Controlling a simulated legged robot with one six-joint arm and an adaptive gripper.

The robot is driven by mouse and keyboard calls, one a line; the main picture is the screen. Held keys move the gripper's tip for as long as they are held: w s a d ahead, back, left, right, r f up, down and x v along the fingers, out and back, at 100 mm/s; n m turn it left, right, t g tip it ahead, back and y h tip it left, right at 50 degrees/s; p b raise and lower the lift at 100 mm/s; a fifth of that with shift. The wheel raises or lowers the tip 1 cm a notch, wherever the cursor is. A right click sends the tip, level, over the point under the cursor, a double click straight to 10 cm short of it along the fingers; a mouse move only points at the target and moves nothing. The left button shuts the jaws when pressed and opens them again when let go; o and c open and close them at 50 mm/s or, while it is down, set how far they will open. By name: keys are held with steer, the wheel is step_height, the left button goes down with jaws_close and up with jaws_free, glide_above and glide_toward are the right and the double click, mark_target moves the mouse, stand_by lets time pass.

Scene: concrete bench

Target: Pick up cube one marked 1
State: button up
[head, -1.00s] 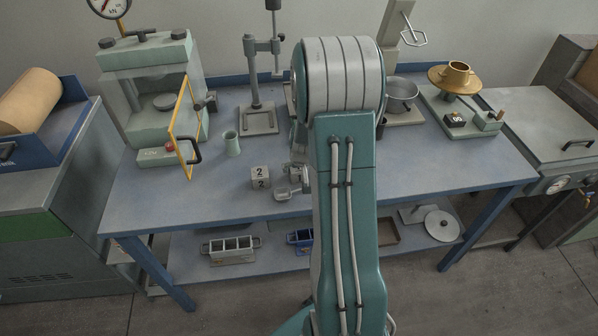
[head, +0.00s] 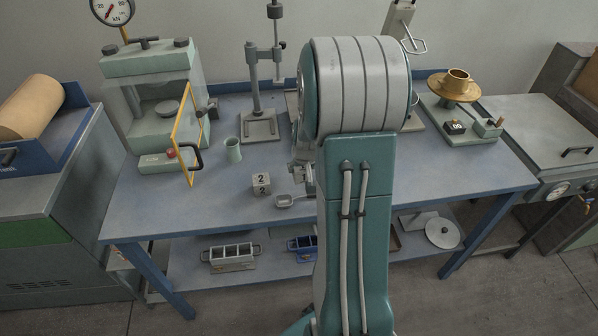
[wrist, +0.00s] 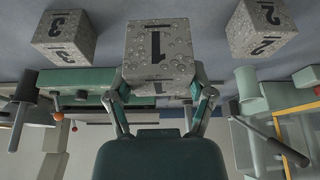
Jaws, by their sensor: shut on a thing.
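Cube one (wrist: 160,48), a grey concrete cube marked 1, is between the fingers of my gripper (wrist: 162,92) in the wrist view. The fingers press on its two sides, and the gripper is shut on it. Cube three (wrist: 64,37) shows at the left there.
The front left bench top is clear.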

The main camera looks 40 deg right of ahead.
steer(key=s+a+r, duration=0.3)
steer(key=s+r, duration=0.4)
steer(key=s, duration=0.4)
steer(key=shift+s+a+r, duration=0.25)
steer(key=shift+r, duration=0.1)
